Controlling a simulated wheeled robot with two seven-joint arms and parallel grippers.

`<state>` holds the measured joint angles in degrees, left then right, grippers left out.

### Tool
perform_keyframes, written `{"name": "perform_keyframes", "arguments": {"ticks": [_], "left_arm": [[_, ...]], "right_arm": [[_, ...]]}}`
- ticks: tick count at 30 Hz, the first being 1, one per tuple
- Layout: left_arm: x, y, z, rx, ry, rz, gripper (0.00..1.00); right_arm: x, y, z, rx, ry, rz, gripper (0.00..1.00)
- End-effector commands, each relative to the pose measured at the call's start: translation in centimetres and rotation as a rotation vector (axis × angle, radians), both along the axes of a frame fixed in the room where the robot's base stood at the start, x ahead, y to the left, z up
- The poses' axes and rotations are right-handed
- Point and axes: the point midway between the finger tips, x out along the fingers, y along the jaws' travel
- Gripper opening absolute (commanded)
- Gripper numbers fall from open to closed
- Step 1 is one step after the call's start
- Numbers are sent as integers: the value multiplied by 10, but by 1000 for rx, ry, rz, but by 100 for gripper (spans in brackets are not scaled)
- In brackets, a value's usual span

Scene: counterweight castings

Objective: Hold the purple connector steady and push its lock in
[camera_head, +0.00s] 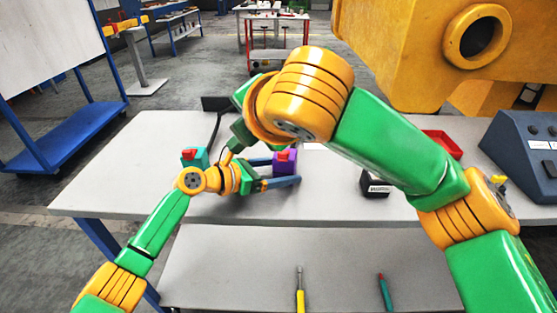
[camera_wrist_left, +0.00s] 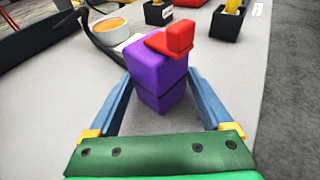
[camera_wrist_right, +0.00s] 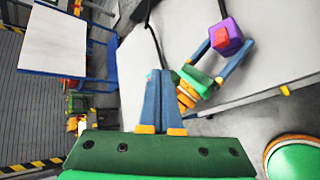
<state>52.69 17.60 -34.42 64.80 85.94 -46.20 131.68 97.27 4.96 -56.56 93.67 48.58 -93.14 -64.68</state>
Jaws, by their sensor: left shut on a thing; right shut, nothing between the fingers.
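The purple connector (camera_head: 291,167) stands upright on the table, with its red lock (camera_head: 282,154) on top. In the left wrist view the purple connector (camera_wrist_left: 158,85) sits between the blue fingers of my left gripper (camera_wrist_left: 161,78), which is shut on it. The red lock (camera_wrist_left: 172,40) sticks up and out to one side there. My right gripper (camera_wrist_right: 160,73) is shut and empty, held apart from the connector; its fingers are mostly hidden behind my arm in the head view. In the right wrist view the connector (camera_wrist_right: 234,45) is up and to the right of its fingertips.
A teal connector (camera_head: 190,163) with a red top stands left of the purple one. A black labelled block (camera_head: 375,186), a red tray (camera_head: 443,143) and a dark control box (camera_head: 525,150) are to the right. A yellow casting (camera_head: 400,50) looms behind. Tools (camera_head: 300,292) lie on the lower shelf.

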Motion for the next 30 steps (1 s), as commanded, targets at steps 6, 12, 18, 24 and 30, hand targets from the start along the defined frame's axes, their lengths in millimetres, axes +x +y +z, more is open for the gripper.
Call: {"name": "perform_keyframes", "arguments": {"ticks": [6,12,18,24,30], "left_arm": [[0,0,-1,1,2,0,53],[0,0,0,0,1,0,53],[0,0,-1,1,1,0,53],[0,0,0,1,1,0,53],[0,0,0,0,0,0,53]], "right_arm": [[-79,-4,-53,-739,-119,59,0],[-87,-23,-59,-927,-154,18,0],[-87,-23,-59,-922,-152,17,0],[-73,-25,-68,-918,-146,19,0],[-37,-33,-89,-919,-143,14,0]]}}
